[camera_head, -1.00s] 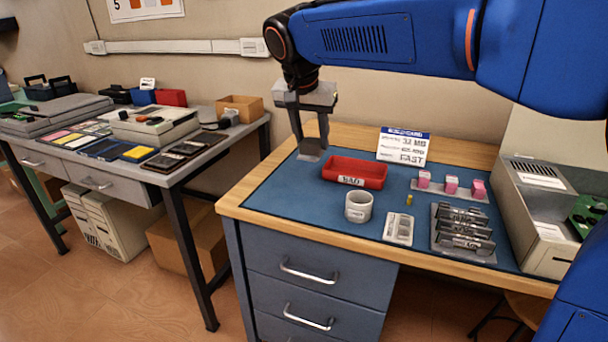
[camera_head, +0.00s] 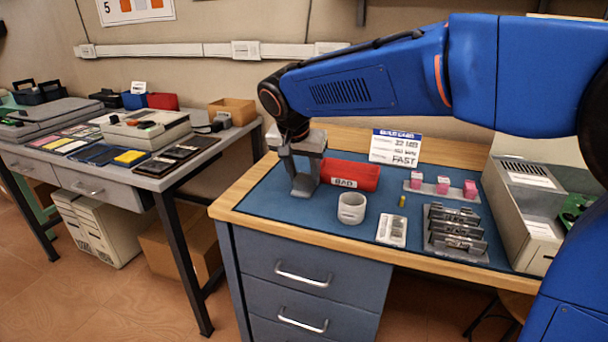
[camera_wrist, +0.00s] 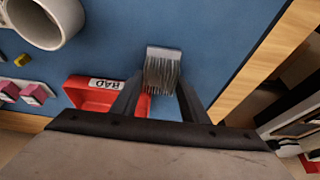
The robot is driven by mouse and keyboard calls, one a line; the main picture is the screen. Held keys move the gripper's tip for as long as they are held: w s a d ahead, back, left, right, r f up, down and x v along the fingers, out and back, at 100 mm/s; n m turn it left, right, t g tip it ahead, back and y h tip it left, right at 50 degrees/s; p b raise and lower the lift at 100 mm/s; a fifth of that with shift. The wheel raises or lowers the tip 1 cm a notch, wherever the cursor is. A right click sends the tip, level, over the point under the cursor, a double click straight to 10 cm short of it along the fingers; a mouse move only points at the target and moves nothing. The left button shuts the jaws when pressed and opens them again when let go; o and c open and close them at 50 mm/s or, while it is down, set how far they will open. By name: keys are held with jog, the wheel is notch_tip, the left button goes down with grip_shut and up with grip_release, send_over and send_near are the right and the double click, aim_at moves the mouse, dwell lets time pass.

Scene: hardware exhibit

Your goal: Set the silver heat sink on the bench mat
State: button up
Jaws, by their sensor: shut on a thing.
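My gripper (camera_head: 303,188) is shut on the silver heat sink (camera_wrist: 162,72), a finned grey block between the fingertips in the wrist view. In the head view the fingers and the heat sink are hard to tell apart, low over the left part of the blue bench mat (camera_head: 275,198). I cannot tell whether the heat sink touches the mat. The red tray labelled BAD (camera_head: 352,174) is just right of my gripper in the head view, and it also shows in the wrist view (camera_wrist: 85,92).
A white cup (camera_head: 352,208) stands in front of the red tray. Farther right are a small tray (camera_head: 392,230), a rack of dark cards (camera_head: 455,233), pink blocks (camera_head: 443,186) and a metal case (camera_head: 525,212). The mat's front left area is clear.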

jog(key=shift+f, duration=0.1)
jog(key=o, duration=0.8)
jog(key=v, duration=1.2)
